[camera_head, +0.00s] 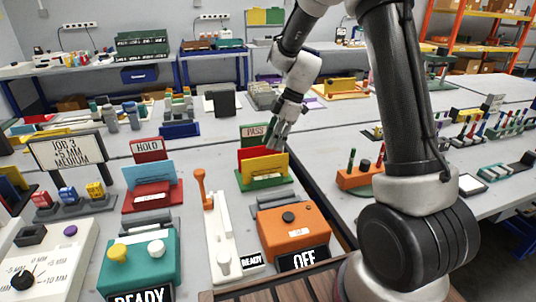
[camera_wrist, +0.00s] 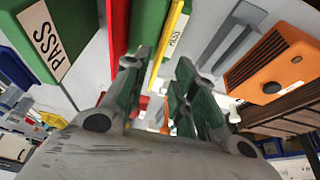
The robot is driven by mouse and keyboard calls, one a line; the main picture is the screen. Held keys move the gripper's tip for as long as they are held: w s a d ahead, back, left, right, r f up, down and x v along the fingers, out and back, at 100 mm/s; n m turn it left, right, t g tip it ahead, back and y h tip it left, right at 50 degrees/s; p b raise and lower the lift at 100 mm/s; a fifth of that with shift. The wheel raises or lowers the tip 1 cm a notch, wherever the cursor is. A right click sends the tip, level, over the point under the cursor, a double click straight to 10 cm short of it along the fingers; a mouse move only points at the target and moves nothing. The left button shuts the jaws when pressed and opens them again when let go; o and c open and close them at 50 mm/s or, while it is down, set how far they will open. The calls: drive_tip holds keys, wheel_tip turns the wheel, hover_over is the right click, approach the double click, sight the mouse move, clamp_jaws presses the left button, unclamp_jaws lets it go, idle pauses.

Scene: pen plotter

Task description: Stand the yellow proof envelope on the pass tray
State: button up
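The yellow proof envelope (camera_head: 265,168) stands upright on the green pass tray (camera_head: 262,184), in front of a red panel (camera_head: 246,153). In the wrist view the yellow envelope (camera_wrist: 174,38) shows as a thin edge, with the green tray (camera_wrist: 147,22) and the red panel (camera_wrist: 118,30) to its left. My gripper (camera_head: 277,143) is just above the envelope's top right part. In the wrist view its fingers (camera_wrist: 158,100) are apart, with a gap between them near the envelope's end. I cannot tell whether a finger touches it.
The green PASS sign (camera_head: 254,133) stands behind the tray. An orange box (camera_head: 291,232) with an OFF plate and a white lever device (camera_head: 224,235) stand in front. Bare table lies between the trays.

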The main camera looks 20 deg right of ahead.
drive_tip(key=s+d+r+m+t+h, duration=0.1)
drive_tip(key=s+d+r+m, duration=0.35)
drive_tip(key=s+r, duration=0.55)
drive_tip(key=s+d+r+m+t+h, duration=0.1)
drive_tip(key=s+d+r+m, duration=0.1)
drive_tip(key=s+m, duration=0.2)
drive_tip(key=s+d+r+m+t+h, duration=0.1)
drive_tip(key=s+d+r+m, duration=0.1)
drive_tip(key=s+m, duration=0.3)
drive_tip(key=s+d+r+m+t+h, duration=0.1)
drive_tip(key=s+d+r+m, duration=0.1)
drive_tip(key=s, duration=0.9)
drive_tip(key=shift+d+r+m, duration=0.4)
drive_tip(key=shift+d+m, duration=0.35)
drive_tip(key=shift+m, duration=0.5)
